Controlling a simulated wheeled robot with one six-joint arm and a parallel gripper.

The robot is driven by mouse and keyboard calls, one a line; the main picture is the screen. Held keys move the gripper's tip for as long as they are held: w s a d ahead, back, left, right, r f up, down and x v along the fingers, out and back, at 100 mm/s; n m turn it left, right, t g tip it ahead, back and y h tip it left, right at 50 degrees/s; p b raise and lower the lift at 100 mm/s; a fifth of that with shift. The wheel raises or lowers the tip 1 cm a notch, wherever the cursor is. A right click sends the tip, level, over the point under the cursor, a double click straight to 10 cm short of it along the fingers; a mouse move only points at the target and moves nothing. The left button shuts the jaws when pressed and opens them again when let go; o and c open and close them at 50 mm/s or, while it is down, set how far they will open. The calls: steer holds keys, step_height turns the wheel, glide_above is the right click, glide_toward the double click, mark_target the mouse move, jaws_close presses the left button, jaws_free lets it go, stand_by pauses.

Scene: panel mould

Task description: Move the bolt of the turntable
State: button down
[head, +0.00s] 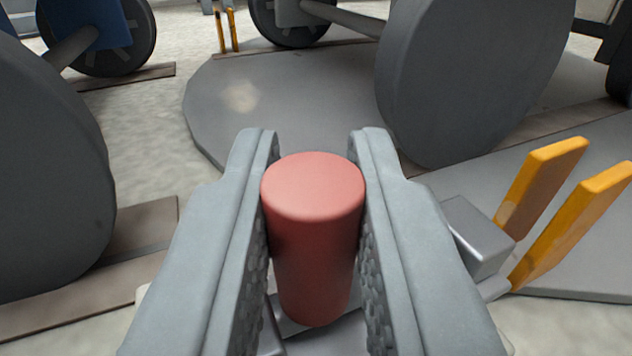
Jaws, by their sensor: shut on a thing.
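A red cylinder (312,240), which looks like the upright knob of the bolt, stands between the fingers of my gripper (313,190). The gripper is shut on it, with a finger against each side. A grey metal block (474,238), which looks like the end of the bolt bar, shows just right of the right finger. It points toward two upright orange plates (560,215) on the grey turntable disc (580,255). A small gap seems to lie between the block and the plates. The fingers hide most of the bar and its mount.
Large grey wheels stand close on the left (45,170) and at the upper right (470,80). Another round grey disc (290,95) lies behind, with a second orange pair (228,30) beyond it. Brown rails (140,225) run along the pale floor.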

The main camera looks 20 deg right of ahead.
steer(key=shift+a, duration=0.15)
steer(key=c, duration=1.3)
jaws_free()
steer(key=shift+a, duration=0.2)
steer(key=shift+c, duration=0.2)
steer(key=shift+s, duration=0.1)
steer(key=v, duration=1.7)
steer(key=shift+s+a, duration=0.1)
